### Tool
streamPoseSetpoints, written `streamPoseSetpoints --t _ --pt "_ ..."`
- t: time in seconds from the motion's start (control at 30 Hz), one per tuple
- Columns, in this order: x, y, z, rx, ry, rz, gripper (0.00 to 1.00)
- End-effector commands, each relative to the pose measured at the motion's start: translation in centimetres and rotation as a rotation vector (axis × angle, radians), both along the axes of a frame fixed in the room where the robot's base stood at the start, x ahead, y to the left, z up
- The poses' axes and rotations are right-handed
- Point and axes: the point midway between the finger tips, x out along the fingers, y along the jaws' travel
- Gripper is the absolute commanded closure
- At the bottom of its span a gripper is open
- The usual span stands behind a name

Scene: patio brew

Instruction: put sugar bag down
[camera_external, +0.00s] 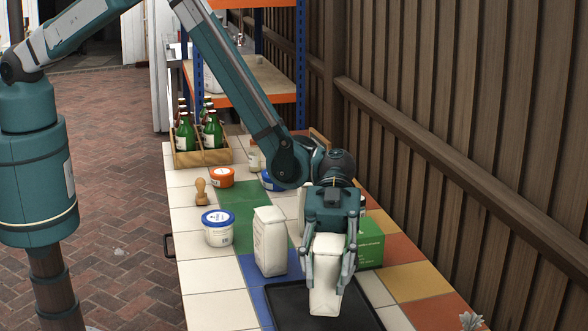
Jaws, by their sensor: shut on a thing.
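My gripper (328,262) points down near the front of the tiled table and is shut on a white paper sugar bag (326,285). The bag is upright between the two fingers, over the black tray (285,304). I cannot tell whether its bottom touches the tray. Another white bag (270,241) with faint print stands upright just left of my gripper, on the tiles behind the tray.
A green box (370,246) stands close to the right of my gripper. A white tub with a blue lid (217,228), a wooden stamp (201,192), an orange-lidded tub (221,178) and a crate of green bottles (203,157) stand farther back. A wooden fence borders the right side.

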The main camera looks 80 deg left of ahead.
Motion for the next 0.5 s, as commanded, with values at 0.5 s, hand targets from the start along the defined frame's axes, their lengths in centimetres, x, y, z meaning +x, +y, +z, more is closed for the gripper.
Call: streamPoseSetpoints --t 0.5 --pt "0.00 -0.01 -0.76 -0.001 0.000 0.000 1.00"
